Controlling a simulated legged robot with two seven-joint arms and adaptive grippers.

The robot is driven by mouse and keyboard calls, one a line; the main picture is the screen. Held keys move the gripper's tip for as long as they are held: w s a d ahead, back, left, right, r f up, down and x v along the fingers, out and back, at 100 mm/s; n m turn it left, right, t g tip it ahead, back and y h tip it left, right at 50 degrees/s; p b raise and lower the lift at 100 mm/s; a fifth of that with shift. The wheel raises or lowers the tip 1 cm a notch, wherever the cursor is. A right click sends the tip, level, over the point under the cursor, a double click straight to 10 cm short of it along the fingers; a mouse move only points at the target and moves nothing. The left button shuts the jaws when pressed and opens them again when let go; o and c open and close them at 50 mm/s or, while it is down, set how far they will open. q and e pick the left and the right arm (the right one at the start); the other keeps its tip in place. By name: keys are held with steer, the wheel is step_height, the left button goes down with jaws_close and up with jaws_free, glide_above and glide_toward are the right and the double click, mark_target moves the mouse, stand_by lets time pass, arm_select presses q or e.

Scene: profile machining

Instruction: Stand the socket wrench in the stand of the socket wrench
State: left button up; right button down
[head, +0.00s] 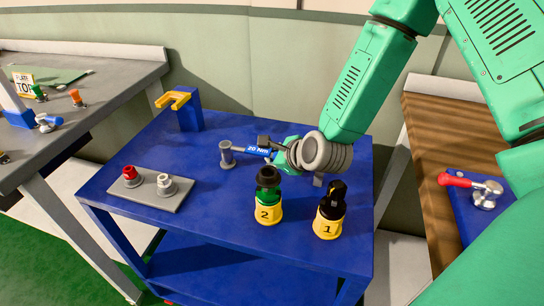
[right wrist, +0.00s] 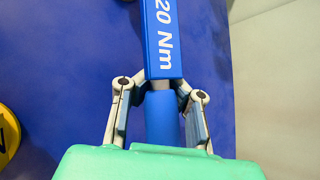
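The socket wrench (head: 257,151) has a blue handle marked "20 Nm" and a grey socket head at its left end, over the blue table. In the right wrist view its blue handle (right wrist: 163,40) runs up the picture between my fingers. My right gripper (head: 279,152) is at the handle's right part. In the right wrist view my right gripper (right wrist: 162,82) has its fingertips closed in against both sides of the handle. A blue post with a yellow forked top, seemingly the stand (head: 189,111), is at the table's back left. My left gripper is out of view.
The blue table (head: 215,218) also bears a grey plate (head: 148,194) with a red and a white knob piece, a green-black piece marked 2 (head: 268,197) and a black piece marked 1 (head: 330,212). A red-handled tool (head: 472,186) lies at the right.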

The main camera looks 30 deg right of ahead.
steer(key=shift+f+b, duration=0.55)
steer(key=shift+f, duration=0.2)
steer(key=shift+r, duration=0.1)
stand_by(1.2)
stand_by(0.5)
steer(key=c, duration=1.6)
jaws_free()
steer(key=shift+c, duration=0.2)
steer(key=v, duration=0.7)
steer(key=shift+s+r, duration=0.2)
steer(key=shift+s, duration=0.15)
